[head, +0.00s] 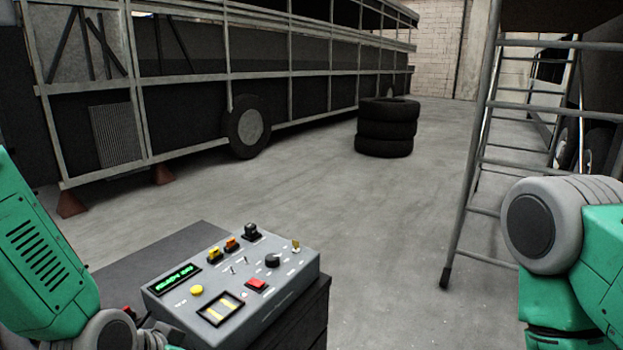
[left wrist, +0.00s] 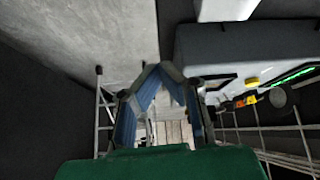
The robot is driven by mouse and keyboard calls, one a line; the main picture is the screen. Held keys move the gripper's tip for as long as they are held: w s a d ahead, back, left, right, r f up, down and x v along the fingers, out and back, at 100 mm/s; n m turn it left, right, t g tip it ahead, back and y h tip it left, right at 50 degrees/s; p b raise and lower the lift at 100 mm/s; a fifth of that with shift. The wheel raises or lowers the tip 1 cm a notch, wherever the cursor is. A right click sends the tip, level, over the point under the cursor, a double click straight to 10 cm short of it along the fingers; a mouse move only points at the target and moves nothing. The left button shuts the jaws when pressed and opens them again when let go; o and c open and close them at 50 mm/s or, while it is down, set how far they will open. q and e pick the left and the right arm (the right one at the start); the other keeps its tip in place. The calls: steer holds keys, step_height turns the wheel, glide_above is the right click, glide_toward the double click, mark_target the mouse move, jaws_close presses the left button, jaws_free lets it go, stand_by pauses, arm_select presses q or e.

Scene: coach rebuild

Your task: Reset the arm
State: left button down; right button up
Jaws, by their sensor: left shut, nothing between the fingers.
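My left gripper (left wrist: 161,70) shows in the left wrist view, its blue-padded fingers meeting at the tips with nothing held between them. My green left arm comes in at the left edge of the head view, but its fingers are hidden there. My green and grey right arm is at the right edge of the head view, bent, and its gripper is out of frame. A grey control box (head: 232,318) with buttons, switches and a green display sits in front of me. In the left wrist view the box (left wrist: 225,50) lies beside the left fingers, apparently apart from them.
The box stands on a dark cabinet (head: 316,312). A metal ladder (head: 467,205) stands to the right, near my right arm. A stack of tyres (head: 387,128) and a bare bus frame (head: 230,70) are farther back. The concrete floor between is clear.

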arm_select(q)
steer(key=s+a+f+n+g+y, duration=0.25)
steer(key=s+a+f, duration=0.25)
steer(key=s+f, duration=0.65)
steer(key=s+a+f+n+g+y, duration=0.1)
steer(key=s+a+f+n+g, duration=0.3)
steer(key=s+f, duration=0.75)
steer(key=f+b, duration=0.1)
steer(key=b, duration=0.1)
steer(key=f+m+b, duration=0.1)
steer(key=b, duration=0.2)
steer(key=f+m+t+b, duration=0.1)
steer(key=b, duration=0.2)
steer(key=shift+s+d+f, duration=0.15)
steer(key=shift+s+f, duration=0.2)
arm_select(e)
step_height(320, 180, down, 8)
steer(key=shift+s+d, duration=0.15)
steer(key=shift+d, duration=0.05)
arm_select(q)
steer(key=shift+d, duration=0.15)
arm_select(e)
steer(key=shift+d, duration=0.1)
arm_select(q)
steer(key=shift+d+r, duration=0.15)
steer(key=shift+d, duration=0.15)
arm_select(e)
steer(key=shift+d+f, duration=0.15)
steer(key=shift+d, duration=0.15)
